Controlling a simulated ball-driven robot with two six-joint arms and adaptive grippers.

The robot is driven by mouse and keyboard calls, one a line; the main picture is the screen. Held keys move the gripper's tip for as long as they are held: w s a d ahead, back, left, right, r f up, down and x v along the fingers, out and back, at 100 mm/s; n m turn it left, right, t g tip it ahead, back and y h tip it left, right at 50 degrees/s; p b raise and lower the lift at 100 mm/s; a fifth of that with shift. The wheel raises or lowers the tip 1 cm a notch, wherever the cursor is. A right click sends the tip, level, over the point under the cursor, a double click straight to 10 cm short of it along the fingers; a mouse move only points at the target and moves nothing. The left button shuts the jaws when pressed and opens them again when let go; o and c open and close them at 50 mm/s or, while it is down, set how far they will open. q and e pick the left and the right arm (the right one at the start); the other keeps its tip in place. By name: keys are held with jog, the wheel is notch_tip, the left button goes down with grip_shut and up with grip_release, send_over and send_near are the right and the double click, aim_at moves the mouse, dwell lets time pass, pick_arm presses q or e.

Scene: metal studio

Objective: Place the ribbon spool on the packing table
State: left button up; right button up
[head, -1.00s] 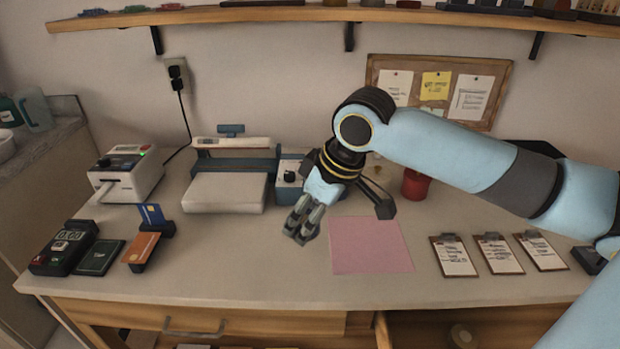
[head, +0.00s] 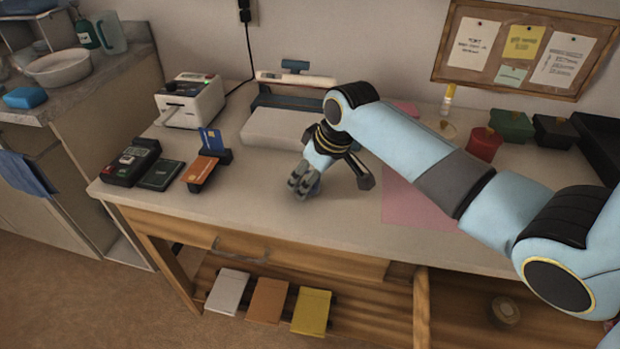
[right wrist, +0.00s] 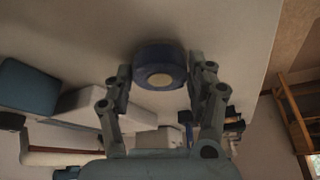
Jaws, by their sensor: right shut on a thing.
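The ribbon spool, a dark blue round thing with a cream centre (right wrist: 161,78), sits between the two fingers of my right gripper (right wrist: 160,90) in the right wrist view. In the head view my right gripper (head: 303,187) points down at the packing table (head: 250,205), in front of the white scale-like device and left of the pink sheet. The spool is hidden behind the fingers there. I cannot tell whether it touches the tabletop. My left gripper is not in view.
A card reader (head: 130,165), a dark pad (head: 160,175) and a card holder (head: 206,170) stand to the left. The white device (head: 285,130) is behind. A red pot (head: 485,144) stands at the right. The tabletop near the front edge is clear.

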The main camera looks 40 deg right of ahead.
jog(key=shift+f, duration=0.2)
jog(key=o, duration=1.1)
jog(key=shift+c, duration=0.2)
jog(key=p+v, duration=0.2)
jog(key=v, duration=1)
jog(key=shift+s, duration=0.1)
